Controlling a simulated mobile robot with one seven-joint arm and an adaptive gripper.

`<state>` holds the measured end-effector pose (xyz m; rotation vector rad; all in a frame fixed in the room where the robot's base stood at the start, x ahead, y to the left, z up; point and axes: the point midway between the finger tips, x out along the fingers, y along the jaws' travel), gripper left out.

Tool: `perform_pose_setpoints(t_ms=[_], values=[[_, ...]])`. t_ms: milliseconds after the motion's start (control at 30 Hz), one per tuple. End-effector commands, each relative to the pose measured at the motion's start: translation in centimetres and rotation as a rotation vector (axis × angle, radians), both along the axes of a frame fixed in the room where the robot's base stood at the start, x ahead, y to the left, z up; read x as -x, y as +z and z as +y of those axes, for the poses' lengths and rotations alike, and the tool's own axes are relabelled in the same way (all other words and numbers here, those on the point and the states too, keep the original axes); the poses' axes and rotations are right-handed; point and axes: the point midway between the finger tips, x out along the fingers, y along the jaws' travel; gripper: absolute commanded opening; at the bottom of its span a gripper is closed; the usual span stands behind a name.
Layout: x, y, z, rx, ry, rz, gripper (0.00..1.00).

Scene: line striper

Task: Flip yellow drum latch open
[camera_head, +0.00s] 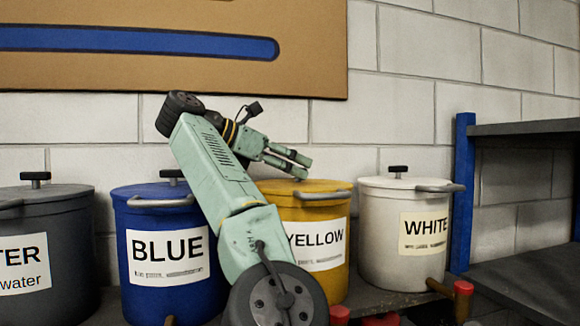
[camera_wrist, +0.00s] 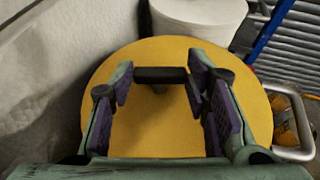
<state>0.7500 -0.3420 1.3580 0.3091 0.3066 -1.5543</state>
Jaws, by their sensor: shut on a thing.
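The yellow drum (camera_head: 313,238) stands between the blue and white drums. A grey metal loop latch (camera_head: 323,194) sits at its front rim; in the wrist view this latch (camera_wrist: 296,125) is at the right, outside the lid's edge. My gripper (camera_head: 302,166) is above the yellow lid (camera_wrist: 152,125). In the wrist view its fingers (camera_wrist: 160,72) are on either side of the lid's black handle (camera_wrist: 160,75), shut on it. My fingers are apart from the latch. My arm hides the drum's left side, and the handle cannot be made out in the head view.
The blue drum (camera_head: 138,215) and a dark drum (camera_head: 60,222) are at the left. The white drum (camera_head: 395,215) is close on the right, before a blue-posted shelf (camera_head: 463,190). The wall is close behind. Red-ended handles (camera_head: 463,290) stand in front.

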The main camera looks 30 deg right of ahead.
Motion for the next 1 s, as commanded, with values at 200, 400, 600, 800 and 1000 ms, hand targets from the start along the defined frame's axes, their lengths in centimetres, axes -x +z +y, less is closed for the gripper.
perform_pose_setpoints(t_ms=[200, 400, 600, 800, 1000], values=[[0.01, 0.01, -0.03, 0.000, 0.000, 0.001, 0.15], [0.01, 0.00, -0.02, 0.000, 0.000, 0.001, 0.53], [-0.01, -0.02, -0.01, 0.000, 0.001, 0.001, 0.63], [-0.01, -0.01, -0.01, 0.000, 0.001, 0.001, 0.63], [0.07, 0.06, -0.07, 0.001, 0.022, 0.001, 0.63]])
